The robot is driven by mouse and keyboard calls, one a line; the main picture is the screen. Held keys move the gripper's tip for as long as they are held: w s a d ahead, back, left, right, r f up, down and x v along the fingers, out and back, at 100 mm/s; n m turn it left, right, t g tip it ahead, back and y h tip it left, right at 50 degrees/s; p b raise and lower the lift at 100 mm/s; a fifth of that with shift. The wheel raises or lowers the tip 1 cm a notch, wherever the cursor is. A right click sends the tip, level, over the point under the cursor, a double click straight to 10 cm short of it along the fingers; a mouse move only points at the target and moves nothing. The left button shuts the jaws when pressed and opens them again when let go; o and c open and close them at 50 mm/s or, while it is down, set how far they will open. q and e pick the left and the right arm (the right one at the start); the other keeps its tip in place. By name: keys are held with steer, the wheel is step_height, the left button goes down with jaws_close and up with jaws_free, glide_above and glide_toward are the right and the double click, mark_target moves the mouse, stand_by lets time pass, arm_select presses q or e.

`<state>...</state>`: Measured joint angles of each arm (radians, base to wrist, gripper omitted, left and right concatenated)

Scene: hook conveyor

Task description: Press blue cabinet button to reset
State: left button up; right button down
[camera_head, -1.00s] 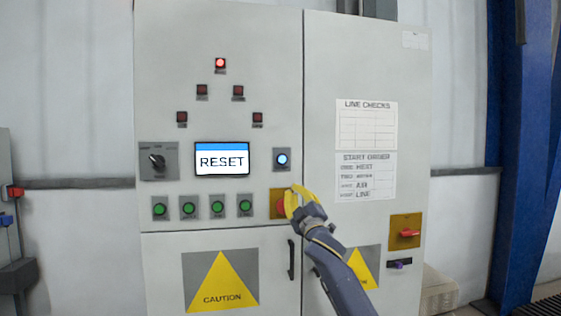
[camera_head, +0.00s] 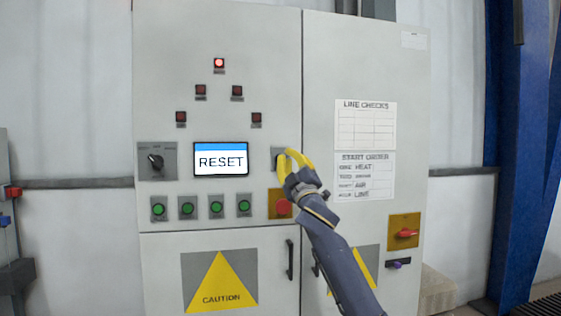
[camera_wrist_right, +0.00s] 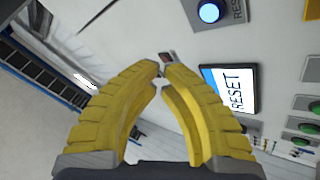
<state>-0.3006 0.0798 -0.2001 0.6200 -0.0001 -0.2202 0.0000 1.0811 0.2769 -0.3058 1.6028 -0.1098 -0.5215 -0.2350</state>
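The blue button (camera_wrist_right: 209,12) glows at the top edge of the right wrist view, above and right of my fingertips and clear of them. In the head view its grey plate (camera_head: 275,153) shows only at its edge; my fingers hide the button. My right gripper (camera_head: 292,153) has yellow curved fingers raised before that plate. In the wrist view my right gripper (camera_wrist_right: 162,68) is empty, its tips close together with a narrow gap. The cabinet (camera_head: 320,60) carries a display (camera_head: 221,159) reading RESET. My left gripper is not in view.
A red button (camera_head: 284,208) on a yellow plate sits below my right gripper. Green buttons (camera_head: 187,208) line up left of it, and a rotary switch (camera_head: 156,161) is further left. A red light (camera_head: 219,63) is lit near the top. A red-handled switch (camera_head: 406,233) is at right.

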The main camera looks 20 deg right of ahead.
steer(key=shift+w, duration=0.1)
steer(key=w, duration=0.8)
steer(key=shift+w+d, duration=0.25)
steer(key=c, duration=2.1)
jaws_free()
steer(key=shift+w, duration=0.85)
jaws_close()
steer(key=shift+s, duration=0.8)
steer(key=shift+s, duration=0.15)
steer(key=shift+s+a, duration=0.15)
steer(key=shift+s, duration=2.2)
steer(key=shift+f, duration=0.1)
